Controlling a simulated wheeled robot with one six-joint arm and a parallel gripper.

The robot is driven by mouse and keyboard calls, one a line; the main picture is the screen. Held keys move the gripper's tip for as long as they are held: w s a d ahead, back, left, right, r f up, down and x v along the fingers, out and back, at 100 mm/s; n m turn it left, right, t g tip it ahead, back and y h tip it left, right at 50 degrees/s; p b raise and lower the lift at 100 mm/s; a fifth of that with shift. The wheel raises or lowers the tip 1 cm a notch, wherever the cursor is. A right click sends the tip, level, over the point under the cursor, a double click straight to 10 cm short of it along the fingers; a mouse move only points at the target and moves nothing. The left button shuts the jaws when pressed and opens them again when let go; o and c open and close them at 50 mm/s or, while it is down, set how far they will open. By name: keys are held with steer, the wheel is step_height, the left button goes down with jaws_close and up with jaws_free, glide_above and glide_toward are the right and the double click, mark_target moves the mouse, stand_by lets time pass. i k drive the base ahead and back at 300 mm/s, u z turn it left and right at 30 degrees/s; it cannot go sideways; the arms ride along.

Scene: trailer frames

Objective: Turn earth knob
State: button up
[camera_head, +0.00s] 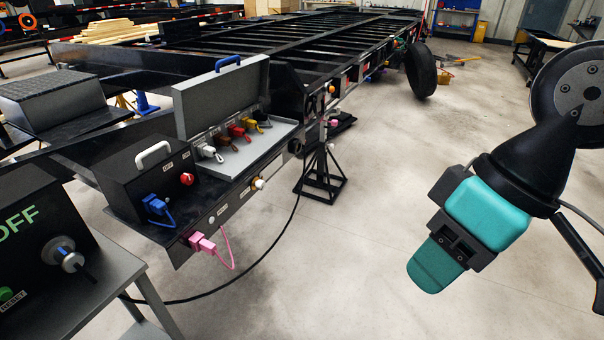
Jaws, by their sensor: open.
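Several knobs show, but the labels are too small to tell which one is the earth knob. A red knob (187,179) sits on the face of a black box with a white handle (153,151). A white knob (259,184) sits on the front edge panel of the trailer frame. A large silver knob (64,255) is on the dark box marked OFF at the lower left. My gripper (437,265), teal and black, is open and empty at the right. It points down over bare floor, well apart from all the knobs.
A grey open case (221,95) holds several coloured plugs. A blue plug (155,205) and a pink plug (203,243) have looped cables. A black jack stand (320,180) supports the trailer frame. A black cable lies on the floor. The floor between frame and gripper is clear.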

mark_target(259, 184)
steer(key=z, duration=0.1)
steer(key=i, duration=1.15)
steer(key=u, duration=0.35)
